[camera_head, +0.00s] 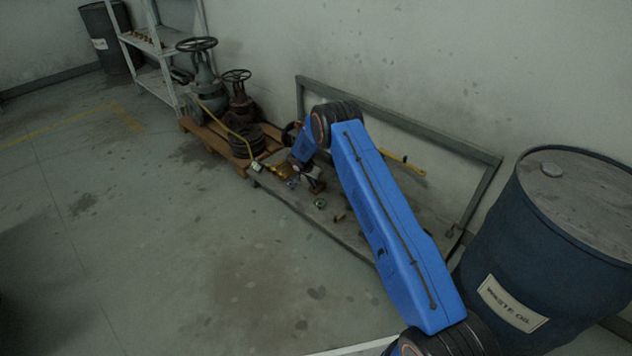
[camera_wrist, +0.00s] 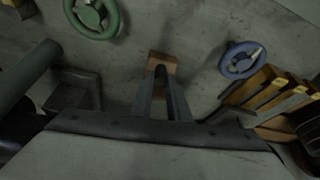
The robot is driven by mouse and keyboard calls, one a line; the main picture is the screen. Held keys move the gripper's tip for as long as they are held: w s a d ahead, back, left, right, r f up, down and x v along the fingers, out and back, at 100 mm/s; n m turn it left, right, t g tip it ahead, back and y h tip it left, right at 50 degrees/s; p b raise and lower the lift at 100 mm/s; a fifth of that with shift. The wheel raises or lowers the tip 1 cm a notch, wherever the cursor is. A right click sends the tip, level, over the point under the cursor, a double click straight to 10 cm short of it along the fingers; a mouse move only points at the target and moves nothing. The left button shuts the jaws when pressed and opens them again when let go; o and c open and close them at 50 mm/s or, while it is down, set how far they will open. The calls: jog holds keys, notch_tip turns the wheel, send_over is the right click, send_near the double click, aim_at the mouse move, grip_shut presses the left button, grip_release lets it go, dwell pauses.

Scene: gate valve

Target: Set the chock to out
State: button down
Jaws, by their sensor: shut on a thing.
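The chock looks like a small tan wooden block in the wrist view (camera_wrist: 163,59), at the tips of my gripper (camera_wrist: 160,77). The two grey fingers close in on its near side, and their tips hide part of it. In the head view my gripper (camera_head: 309,177) is low over the grey bench at the far end of my blue arm, with a small brown block (camera_head: 317,187) at its tips. My gripper is shut on the chock. I cannot tell whether the block touches the surface below.
A green handwheel (camera_wrist: 93,17) is at upper left in the wrist view, and a blue handwheel (camera_wrist: 241,60) at right. A wooden pallet (camera_head: 203,137) with valves stands left of the bench (camera_head: 345,232). A waste oil drum (camera_head: 548,260) stands at right. Open floor lies in front.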

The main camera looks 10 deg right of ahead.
jog(key=shift+s+a, duration=0.95)
jog(key=shift+a, duration=0.3)
jog(key=c, duration=2)
grip_release()
jog(key=shift+a, duration=0.15)
jog(key=v, duration=1.7)
jog(key=shift+s+r, duration=0.1)
jog(key=shift+r, duration=0.1)
